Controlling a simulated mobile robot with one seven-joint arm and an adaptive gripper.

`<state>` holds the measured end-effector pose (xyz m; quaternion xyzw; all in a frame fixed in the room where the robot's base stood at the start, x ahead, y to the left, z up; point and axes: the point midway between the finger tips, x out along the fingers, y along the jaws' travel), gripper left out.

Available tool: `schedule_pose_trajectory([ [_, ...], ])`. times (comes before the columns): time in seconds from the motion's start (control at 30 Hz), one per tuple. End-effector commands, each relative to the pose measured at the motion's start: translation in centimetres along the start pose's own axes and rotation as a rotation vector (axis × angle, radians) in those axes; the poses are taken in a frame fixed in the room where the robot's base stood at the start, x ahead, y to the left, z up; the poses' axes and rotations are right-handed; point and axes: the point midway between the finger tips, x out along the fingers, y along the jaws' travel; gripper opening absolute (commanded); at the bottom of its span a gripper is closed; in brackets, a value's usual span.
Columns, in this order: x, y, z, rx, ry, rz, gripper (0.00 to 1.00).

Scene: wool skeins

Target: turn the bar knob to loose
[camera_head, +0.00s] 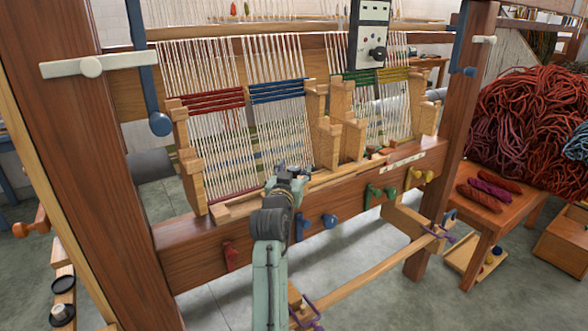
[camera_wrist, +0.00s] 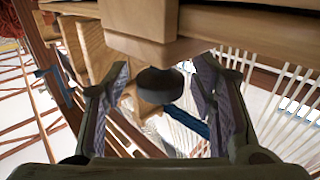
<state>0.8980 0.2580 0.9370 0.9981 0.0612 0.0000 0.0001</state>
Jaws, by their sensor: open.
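My gripper (camera_head: 290,172) is in front of the loom, near its front wooden beam. In the wrist view its two jaws (camera_wrist: 160,95) are apart, with a dark round knob (camera_wrist: 160,85) between them, under a pale wooden block (camera_wrist: 140,45). I cannot tell whether the jaws touch it. In the head view that spot is hidden by my gripper. Another black knob (camera_head: 377,54) is on a grey panel (camera_head: 371,30) high on the loom, well away from my gripper. No loose marking can be read, and I cannot tell which knob is the bar knob.
Loom threads (camera_head: 205,75) rise behind my gripper. A wooden post (camera_head: 80,150) stands left. Wool skeins (camera_head: 490,188) lie on a table at right.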

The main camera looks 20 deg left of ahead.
Motion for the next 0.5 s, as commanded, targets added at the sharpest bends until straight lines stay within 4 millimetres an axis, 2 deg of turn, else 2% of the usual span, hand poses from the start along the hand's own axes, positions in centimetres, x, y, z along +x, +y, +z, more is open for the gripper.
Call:
schedule_pose_trajectory([
  [0.2, 0.02, 0.0, 0.02, 0.0, 0.0, 0.0, 0.52],
  [0.5, -0.01, -0.02, 0.02, 0.0, 0.0, 0.0, 0.32],
])
